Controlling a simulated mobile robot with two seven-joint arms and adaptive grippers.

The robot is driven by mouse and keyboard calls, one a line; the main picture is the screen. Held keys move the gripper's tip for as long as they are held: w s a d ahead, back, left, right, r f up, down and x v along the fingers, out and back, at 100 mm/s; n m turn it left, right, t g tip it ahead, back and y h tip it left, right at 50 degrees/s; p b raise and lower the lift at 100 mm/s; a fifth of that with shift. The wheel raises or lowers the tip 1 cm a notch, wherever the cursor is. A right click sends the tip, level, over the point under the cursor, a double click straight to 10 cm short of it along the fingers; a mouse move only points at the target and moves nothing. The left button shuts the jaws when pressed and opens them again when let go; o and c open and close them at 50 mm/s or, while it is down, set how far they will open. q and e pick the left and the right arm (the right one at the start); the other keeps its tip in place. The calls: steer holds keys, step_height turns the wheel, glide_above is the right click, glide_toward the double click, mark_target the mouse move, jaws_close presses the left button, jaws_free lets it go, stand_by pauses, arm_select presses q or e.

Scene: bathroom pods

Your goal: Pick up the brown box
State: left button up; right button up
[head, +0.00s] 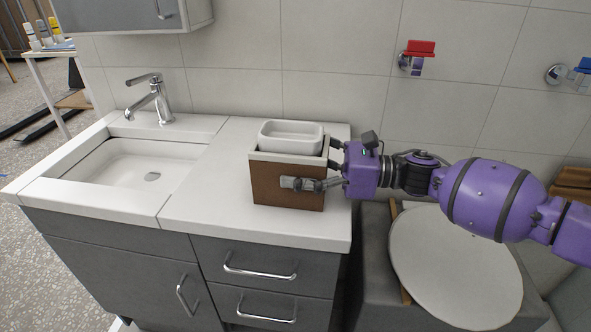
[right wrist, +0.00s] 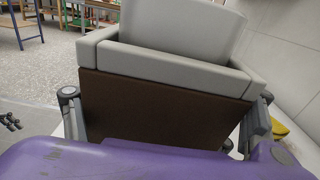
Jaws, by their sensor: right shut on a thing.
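The brown box (head: 287,192) has brown sides, a pale rim and a white tray (head: 291,136) in its open top. It is at the right part of the white counter, beside the sink. My right gripper (head: 322,165) comes in from the right and is shut on the box, one finger across the front face and the other toward the back. In the right wrist view the brown face of the box (right wrist: 160,108) fills the middle, with fingers on both sides. I cannot tell whether the box's base touches the counter. My left gripper is not in view.
The white counter (head: 205,211) has free room left of the box. A sink (head: 135,166) with a chrome faucet (head: 151,97) is on the left. A round white lid (head: 455,266) is below right. A wall cabinet (head: 120,14) hangs above the sink.

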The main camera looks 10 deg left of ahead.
steer(key=shift+r, duration=0.1)
steer(key=shift+r, duration=0.85)
steer(key=s+r, duration=0.3)
steer(key=s, duration=0.1)
steer(key=s+d+r+p, duration=0.1)
steer(key=s+r, duration=0.3)
steer(key=s, duration=0.1)
steer(key=s+r, duration=0.4)
steer(key=s, duration=0.1)
steer(key=shift+d+r, duration=0.1)
steer(key=shift+d, duration=0.25)
steer(key=shift+w, duration=0.1)
